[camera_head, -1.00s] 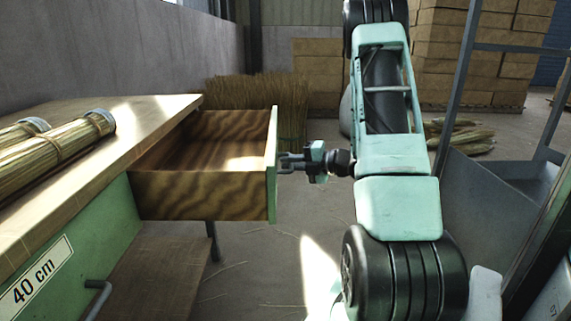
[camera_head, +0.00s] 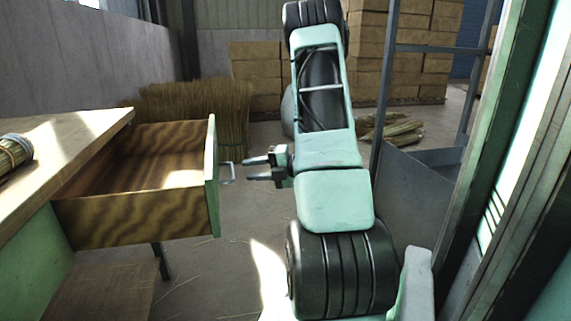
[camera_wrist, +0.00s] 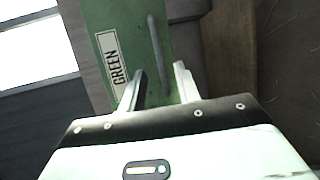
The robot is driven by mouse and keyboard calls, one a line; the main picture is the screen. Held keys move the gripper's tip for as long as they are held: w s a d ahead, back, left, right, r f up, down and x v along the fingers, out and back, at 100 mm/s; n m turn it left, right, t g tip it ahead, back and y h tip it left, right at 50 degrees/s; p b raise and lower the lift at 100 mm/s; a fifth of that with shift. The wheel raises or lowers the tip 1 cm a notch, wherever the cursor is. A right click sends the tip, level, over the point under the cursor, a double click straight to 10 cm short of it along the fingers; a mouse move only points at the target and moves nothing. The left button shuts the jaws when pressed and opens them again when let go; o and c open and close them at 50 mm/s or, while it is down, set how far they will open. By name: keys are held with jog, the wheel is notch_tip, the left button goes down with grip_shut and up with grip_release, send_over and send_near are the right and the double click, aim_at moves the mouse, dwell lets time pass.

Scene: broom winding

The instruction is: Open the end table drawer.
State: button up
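The end table drawer (camera_head: 135,214) is pulled well out of the wooden-topped table (camera_head: 62,135). Its inside shows brown wood and looks empty. Its green front carries a grey bar handle (camera_head: 228,173). In the wrist view, the green front (camera_wrist: 107,42) bears a label reading "GREEN" beside the handle (camera_wrist: 155,48). My gripper (camera_head: 257,168) is to the right of the handle, pointing at it, with a small gap between. The fingers are apart and hold nothing. In the wrist view, the handle stands beyond the open fingers (camera_wrist: 160,82).
A straw bundle (camera_head: 14,152) lies on the tabletop at the left. Standing straw (camera_head: 200,105) and stacked bales (camera_head: 395,50) are behind. A grey metal bin with a frame (camera_head: 425,190) stands right of my arm. Bare floor shows below the drawer front.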

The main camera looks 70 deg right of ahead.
jog(key=p+v, duration=0.1)
jog(key=v, duration=0.9)
jog(key=shift+s+p, duration=0.25)
jog(key=shift+p, duration=0.05)
